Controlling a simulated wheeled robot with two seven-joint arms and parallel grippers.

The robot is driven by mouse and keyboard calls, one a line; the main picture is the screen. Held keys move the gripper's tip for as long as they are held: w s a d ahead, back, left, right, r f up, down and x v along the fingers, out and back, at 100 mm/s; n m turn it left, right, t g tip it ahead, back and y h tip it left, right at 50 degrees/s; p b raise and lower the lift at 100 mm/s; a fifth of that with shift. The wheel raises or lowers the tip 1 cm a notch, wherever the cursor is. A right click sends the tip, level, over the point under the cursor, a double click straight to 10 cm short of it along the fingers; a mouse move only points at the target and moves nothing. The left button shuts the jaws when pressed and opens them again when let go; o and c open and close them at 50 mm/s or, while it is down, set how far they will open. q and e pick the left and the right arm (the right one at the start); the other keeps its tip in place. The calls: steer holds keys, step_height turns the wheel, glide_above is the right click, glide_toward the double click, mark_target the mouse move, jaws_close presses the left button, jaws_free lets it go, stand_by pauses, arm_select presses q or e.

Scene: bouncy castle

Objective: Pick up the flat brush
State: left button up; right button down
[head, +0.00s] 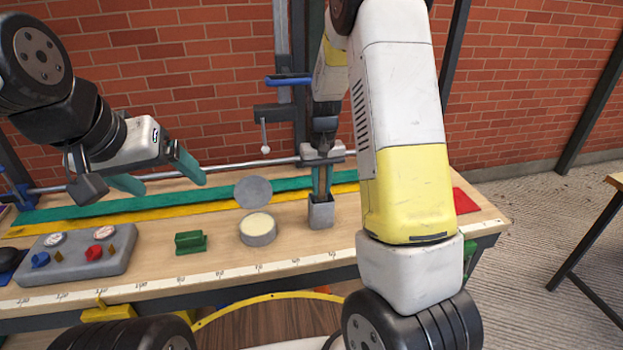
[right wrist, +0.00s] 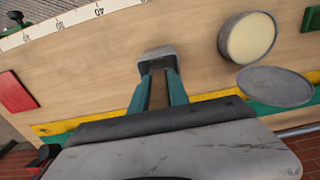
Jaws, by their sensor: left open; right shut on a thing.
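The right wrist view shows this grey thing (right wrist: 158,54) at the fingertips, with a narrow brownish strip between the fingers. The fingers hide part of it, and I cannot tell whether it is the flat brush or clear of the bench. No other thing in view is plainly a brush. My left gripper (head: 157,175) is open and empty above the back left of the bench, its teal fingers spread wide.
A round tin with cream contents (head: 258,229) and a grey disc (head: 253,192) are left of the grey thing. A green block (head: 190,242) and grey control box (head: 78,254) stand farther left. A red flat piece (head: 465,201) lies right. A ruler strip (head: 215,275) lines the front edge.

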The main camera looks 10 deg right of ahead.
step_height(320, 180, up, 16)
steer(key=shift+f, duration=0.1)
stand_by(2.0)
